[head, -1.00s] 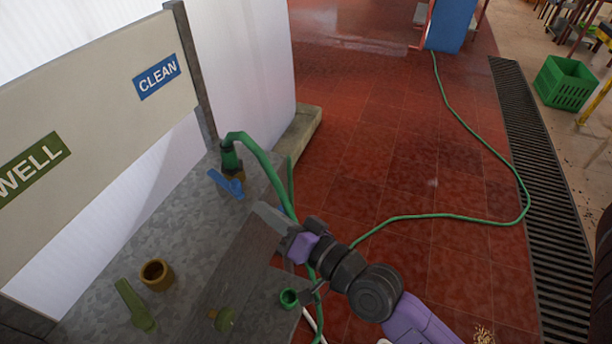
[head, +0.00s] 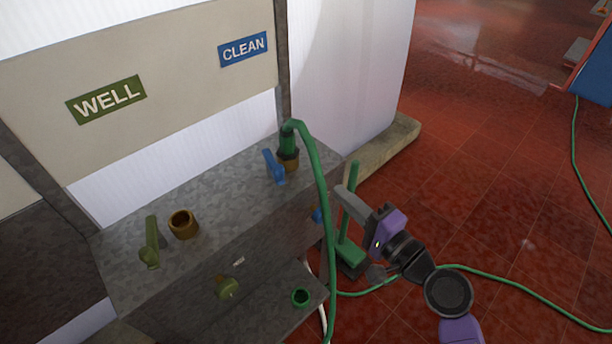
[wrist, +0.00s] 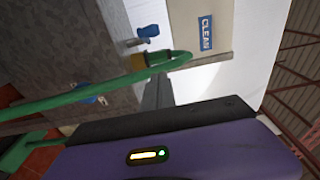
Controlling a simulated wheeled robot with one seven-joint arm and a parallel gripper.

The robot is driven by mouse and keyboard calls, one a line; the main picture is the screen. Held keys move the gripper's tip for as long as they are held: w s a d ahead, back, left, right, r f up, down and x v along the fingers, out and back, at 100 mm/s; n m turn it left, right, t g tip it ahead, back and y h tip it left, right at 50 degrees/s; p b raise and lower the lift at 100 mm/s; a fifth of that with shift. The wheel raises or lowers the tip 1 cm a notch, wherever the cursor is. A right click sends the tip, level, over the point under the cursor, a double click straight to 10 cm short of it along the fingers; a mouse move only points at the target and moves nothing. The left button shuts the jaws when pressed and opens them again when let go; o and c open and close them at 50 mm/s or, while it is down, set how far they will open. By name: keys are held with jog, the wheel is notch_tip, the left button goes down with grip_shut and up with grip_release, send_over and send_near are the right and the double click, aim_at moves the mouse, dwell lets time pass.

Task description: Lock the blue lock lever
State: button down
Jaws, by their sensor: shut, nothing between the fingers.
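A blue lever (head: 273,167) stands on top of the grey metal box beside a brass collar (head: 288,161), where a green hose end is seated. In the wrist view the lever (wrist: 148,31) shows near the top, apart from my fingers. A second blue part (head: 317,215) shows on the box's front face, partly behind the hose. My gripper (head: 343,190) is shut and empty, to the right of the box and hose, touching neither lever. In the wrist view my gripper (wrist: 158,92) shows dark fingers together, close to the hose.
The green hose (head: 325,200) arches between the lever and my gripper. A green lever (head: 150,243) and empty brass collar (head: 183,223) sit at left under the WELL sign (head: 106,99). The CLEAN sign (head: 243,49) is above the blue lever. Red floor at right is mostly open.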

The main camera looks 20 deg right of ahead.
jog(key=w+a+p, duration=0.3)
jog(key=w+a, duration=0.3)
jog(key=w, duration=0.4)
jog(key=shift+p, duration=0.4)
jog(key=shift+s+a, duration=0.1)
jog(key=shift+a, duration=0.2)
